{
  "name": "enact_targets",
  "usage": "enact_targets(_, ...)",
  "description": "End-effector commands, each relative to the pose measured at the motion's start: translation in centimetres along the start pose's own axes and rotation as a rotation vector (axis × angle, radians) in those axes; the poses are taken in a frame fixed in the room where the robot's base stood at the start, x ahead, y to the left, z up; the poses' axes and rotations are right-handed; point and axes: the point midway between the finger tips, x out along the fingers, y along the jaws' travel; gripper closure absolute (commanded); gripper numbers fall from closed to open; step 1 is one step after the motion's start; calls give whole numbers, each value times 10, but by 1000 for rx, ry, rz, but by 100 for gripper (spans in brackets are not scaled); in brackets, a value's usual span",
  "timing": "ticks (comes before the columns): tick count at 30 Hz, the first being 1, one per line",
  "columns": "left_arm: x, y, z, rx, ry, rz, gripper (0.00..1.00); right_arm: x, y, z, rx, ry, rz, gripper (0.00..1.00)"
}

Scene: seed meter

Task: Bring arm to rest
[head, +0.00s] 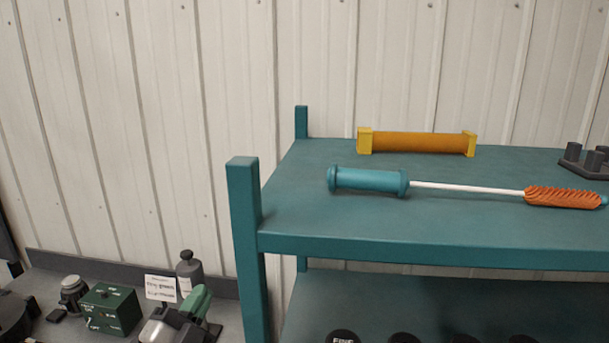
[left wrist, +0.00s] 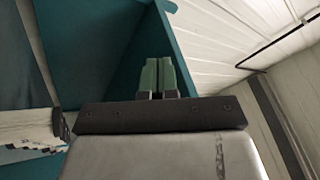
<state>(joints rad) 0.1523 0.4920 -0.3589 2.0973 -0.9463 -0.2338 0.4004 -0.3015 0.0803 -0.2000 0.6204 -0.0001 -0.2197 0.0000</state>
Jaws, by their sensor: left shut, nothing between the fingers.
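My left gripper (head: 201,300) shows at the bottom of the head view, left of the teal shelf's front post, with pale green fingers and a grey body. Its fingers are together and empty. In the left wrist view the two green fingers (left wrist: 160,76) stand side by side beyond a dark bar, with teal surfaces behind them. My right gripper is not in view.
A teal shelf (head: 400,244) fills the right. On top lie an orange-and-yellow roller (head: 415,143) and a teal-handled brush (head: 368,180). Behind my left gripper, a grey bench carries a green box (head: 110,309), a card (head: 160,288) and a grey bottle (head: 190,274).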

Motion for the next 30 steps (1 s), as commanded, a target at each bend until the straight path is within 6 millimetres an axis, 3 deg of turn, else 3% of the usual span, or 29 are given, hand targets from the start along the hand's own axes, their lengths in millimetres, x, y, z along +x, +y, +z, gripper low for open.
enact_targets(3,-48,18,38,-217,-347,-21,100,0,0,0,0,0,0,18)
enact_targets(7,-119,53,70,-413,-745,53,100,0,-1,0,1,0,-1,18)
enact_targets(11,-192,88,76,-556,-1071,194,100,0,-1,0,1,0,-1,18)
enact_targets(15,-250,113,65,-656,-1299,347,100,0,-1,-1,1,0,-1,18)
enact_targets(24,-341,138,19,-802,-1607,663,100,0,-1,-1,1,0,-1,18)
enact_targets(30,-352,182,48,-797,-1630,687,100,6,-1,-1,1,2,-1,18)
